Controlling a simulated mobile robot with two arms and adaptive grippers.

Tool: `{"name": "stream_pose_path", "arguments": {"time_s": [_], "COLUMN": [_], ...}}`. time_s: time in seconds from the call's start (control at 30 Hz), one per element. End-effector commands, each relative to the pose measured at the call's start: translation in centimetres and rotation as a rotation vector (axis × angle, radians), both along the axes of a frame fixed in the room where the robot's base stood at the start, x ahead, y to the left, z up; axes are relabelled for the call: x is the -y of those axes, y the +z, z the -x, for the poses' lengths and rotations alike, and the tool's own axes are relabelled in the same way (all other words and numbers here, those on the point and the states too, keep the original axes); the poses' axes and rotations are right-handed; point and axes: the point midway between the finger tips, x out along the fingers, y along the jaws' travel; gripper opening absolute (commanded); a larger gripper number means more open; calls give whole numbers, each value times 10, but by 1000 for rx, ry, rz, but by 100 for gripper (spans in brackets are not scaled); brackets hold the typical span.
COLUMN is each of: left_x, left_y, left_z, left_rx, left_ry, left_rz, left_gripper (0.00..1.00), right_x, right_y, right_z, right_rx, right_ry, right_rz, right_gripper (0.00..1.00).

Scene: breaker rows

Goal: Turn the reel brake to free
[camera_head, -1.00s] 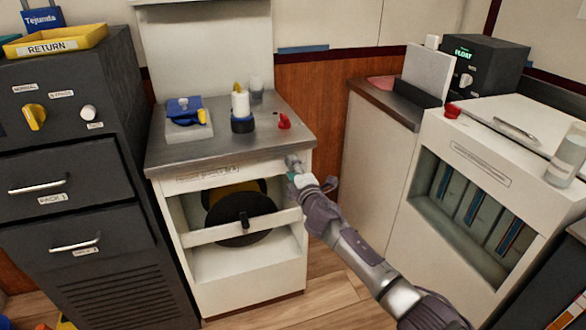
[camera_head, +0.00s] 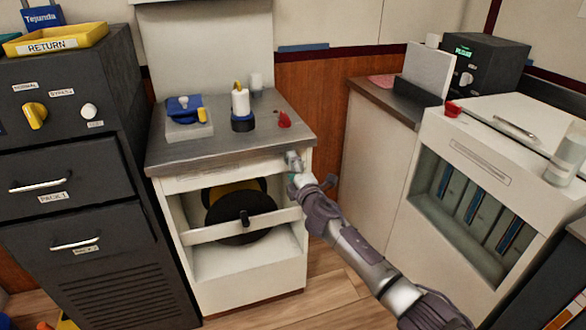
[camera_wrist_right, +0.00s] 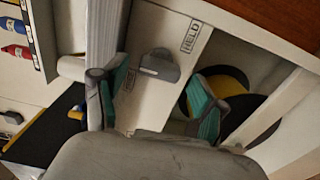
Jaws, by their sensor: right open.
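A grey knob (camera_wrist_right: 160,66) is on the white front panel of the reel cabinet (camera_head: 248,272), beside a label (camera_wrist_right: 190,36) that seems to read HELD. A second label (camera_wrist_right: 130,78) lies on its other side, partly covered by a finger. My right gripper (camera_wrist_right: 158,98) is open, its teal-padded fingers apart on either side of the knob in this wrist view; contact cannot be told. In the head view my right gripper (camera_head: 293,163) is at the cabinet's upper right front, hiding the knob area. The black and yellow reel (camera_head: 237,205) sits in the cabinet opening.
A white crossbar (camera_head: 245,226) spans the opening. The steel top (camera_head: 215,147) carries a blue-topped block (camera_head: 185,117), a white cylinder (camera_head: 241,104) and a red knob (camera_head: 284,121). A dark drawer cabinet (camera_head: 75,207) stands left, a white unit (camera_head: 440,180) right.

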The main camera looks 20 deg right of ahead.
Motion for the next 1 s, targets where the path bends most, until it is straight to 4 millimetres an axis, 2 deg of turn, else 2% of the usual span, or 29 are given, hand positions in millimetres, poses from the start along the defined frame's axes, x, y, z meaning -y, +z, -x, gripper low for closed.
{"name": "stream_pose_path", "arguments": {"time_s": [0.27, 0.7, 1.0], "left_x": [2, 0, 0], "left_y": [1, 0, 0], "left_z": [-1, 0, 0], "left_rx": [2, 0, 0], "left_ry": [3, 2, 1], "left_rz": [3, 0, -1], "left_gripper": [40, 40, 40], "right_x": [1, 2, 3], "right_y": [1, -1, 0], "right_z": [4, 60, 80], "right_rx": [2, -1, 0], "right_ry": [-1, 2, 0], "right_rz": [-1, 0, -1], "right_gripper": [71, 71, 71]}}
